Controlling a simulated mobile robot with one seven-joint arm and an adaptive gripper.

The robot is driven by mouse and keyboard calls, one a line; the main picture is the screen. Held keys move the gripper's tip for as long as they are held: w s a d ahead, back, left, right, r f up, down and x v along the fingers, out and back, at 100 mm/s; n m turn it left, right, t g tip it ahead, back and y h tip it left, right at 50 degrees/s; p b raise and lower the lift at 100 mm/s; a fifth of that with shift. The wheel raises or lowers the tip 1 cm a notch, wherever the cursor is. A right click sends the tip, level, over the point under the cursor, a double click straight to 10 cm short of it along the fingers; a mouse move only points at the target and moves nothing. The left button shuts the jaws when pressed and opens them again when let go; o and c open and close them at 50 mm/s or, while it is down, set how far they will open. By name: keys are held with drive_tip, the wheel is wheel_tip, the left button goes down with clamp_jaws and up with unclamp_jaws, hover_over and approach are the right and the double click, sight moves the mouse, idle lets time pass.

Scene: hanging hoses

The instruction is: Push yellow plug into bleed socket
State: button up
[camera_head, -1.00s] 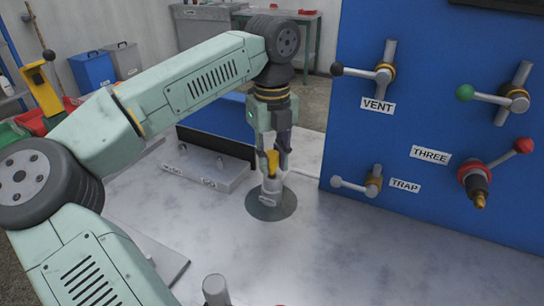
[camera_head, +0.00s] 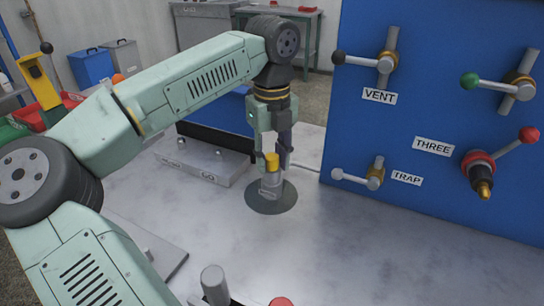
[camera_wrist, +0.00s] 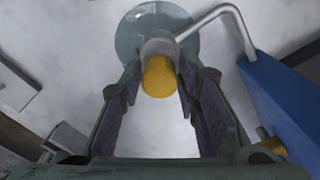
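The yellow plug (camera_head: 271,161) stands upright at the top of the grey bleed socket (camera_head: 270,184), which rises from a round dark base (camera_head: 262,205) on the bench. In the wrist view the plug (camera_wrist: 159,78) is end-on toward me, in line with the socket (camera_wrist: 158,47). A bent grey pipe (camera_wrist: 219,12) runs from beside the socket to the right. My gripper (camera_head: 276,158) points down over the plug. How deep the plug sits is hard to tell.
A blue panel (camera_head: 440,40) with VENT, TRAP and THREE valves stands to the right. A low grey block (camera_head: 195,165) with small pegs lies left of the socket. The bench (camera_head: 350,240) in front is mostly clear.

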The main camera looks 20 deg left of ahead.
sight(272, 156)
drive_tip(key=shift+o, duration=1.3)
drive_tip(key=shift+r, duration=0.1)
wheel_tip(272, 156, up, 12)
